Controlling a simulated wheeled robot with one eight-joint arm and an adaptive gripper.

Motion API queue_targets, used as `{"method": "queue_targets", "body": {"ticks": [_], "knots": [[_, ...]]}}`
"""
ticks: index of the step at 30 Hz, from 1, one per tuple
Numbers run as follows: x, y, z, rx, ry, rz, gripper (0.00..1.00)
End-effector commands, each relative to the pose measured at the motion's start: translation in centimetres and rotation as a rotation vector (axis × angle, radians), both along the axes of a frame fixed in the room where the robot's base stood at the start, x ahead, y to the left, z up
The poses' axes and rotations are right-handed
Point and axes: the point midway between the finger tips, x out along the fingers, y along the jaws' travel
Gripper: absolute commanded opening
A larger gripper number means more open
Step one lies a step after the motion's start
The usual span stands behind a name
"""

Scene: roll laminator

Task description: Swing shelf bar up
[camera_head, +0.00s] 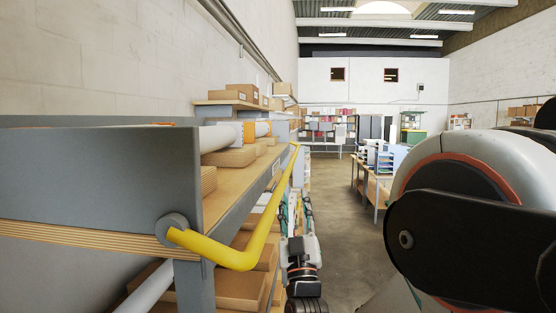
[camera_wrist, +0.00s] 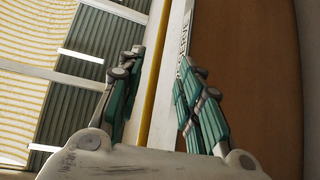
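The yellow shelf bar (camera_head: 240,257) is a bent tube hinged at a round grey pivot (camera_head: 172,228) on the shelf's near end. It runs away along the shelf's open front, roughly at board height in the head view. My gripper (camera_head: 292,205) is beside the bar's long stretch, on its aisle side, and points upward. In the wrist view, the two green-padded fingers (camera_wrist: 158,75) are spread apart. The yellow bar (camera_wrist: 153,82) shows in the gap between them, closer to the left finger. Neither finger visibly presses on it; its depth between them is hard to tell.
The grey shelf (camera_head: 100,175) on the left holds cardboard boxes (camera_head: 230,157) and rolls. The aisle floor (camera_head: 335,200) to the right is clear. A table (camera_head: 374,185) with trays stands farther right. My own arm fills the right foreground.

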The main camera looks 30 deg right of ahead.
Motion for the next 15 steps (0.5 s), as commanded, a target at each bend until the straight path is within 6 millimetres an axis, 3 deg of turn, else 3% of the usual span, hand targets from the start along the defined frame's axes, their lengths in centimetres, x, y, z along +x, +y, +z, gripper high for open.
{"method": "queue_targets", "body": {"ticks": [15], "knots": [[6.5,-2.7,6.9,0.001,0.002,0.0,0.33]]}}
